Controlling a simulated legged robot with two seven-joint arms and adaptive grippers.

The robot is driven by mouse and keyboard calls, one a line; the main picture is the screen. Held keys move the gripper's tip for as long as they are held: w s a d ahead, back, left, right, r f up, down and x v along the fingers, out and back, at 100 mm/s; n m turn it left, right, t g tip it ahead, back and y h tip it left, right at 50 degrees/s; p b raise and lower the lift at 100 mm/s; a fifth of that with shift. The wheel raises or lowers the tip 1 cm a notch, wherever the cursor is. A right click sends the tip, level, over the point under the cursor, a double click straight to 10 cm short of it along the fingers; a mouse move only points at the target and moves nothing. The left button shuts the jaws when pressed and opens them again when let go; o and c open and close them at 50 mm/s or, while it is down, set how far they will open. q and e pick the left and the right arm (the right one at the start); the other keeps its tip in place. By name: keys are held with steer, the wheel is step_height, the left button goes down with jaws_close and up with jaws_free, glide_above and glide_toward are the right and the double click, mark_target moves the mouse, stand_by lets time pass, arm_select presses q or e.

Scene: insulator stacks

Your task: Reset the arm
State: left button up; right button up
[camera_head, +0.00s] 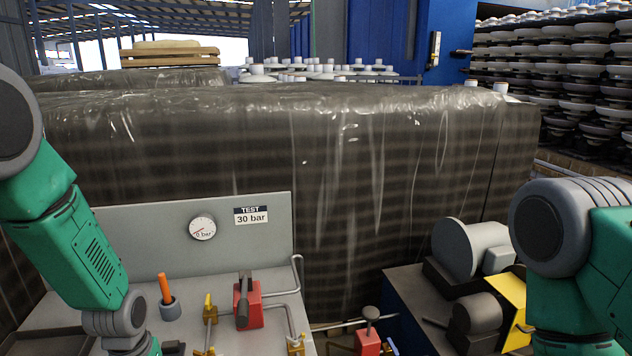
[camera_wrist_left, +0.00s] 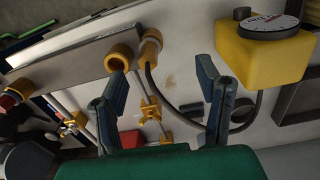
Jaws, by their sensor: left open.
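My left arm (camera_head: 75,225) comes in from the left in the head view and bends down towards the grey test bench; its gripper lies beyond the bottom edge there. In the left wrist view my left gripper (camera_wrist_left: 163,80) has its two blue fingers spread wide, with nothing held between them. Beyond the fingers lie brass-coloured fittings (camera_wrist_left: 121,58) and a dark hose over a light panel. My right arm (camera_head: 580,240) shows at the right of the head view, and its gripper is out of the frame.
The bench carries a pressure gauge (camera_head: 202,227), an orange-handled tool in a cup (camera_head: 167,300), a red block (camera_head: 248,305) and thin pipes. A motor (camera_head: 472,248) stands to the right. Plastic-wrapped stacks (camera_head: 330,140) stand behind. A yellow gauge block (camera_wrist_left: 262,55) lies right of the fingers.

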arm_select(q)
steer(key=s+d+f+m, duration=0.1)
steer(key=s+f, duration=0.2)
steer(key=s, duration=0.6)
steer(key=s+f, duration=0.3)
steer(key=s, duration=0.7)
steer(key=s+d+f+m, duration=0.1)
steer(key=s+f, duration=0.2)
steer(key=s, duration=0.6)
step_height(320, 180, down, 15)
steer(key=w+b, duration=0.2)
steer(key=b, duration=1.4)
steer(key=shift+w+d+m+t, duration=0.15)
steer(key=shift+d+m+t, duration=0.15)
steer(key=shift+d, duration=0.15)
steer(key=shift+w, duration=0.1)
steer(key=shift+o, duration=0.5)
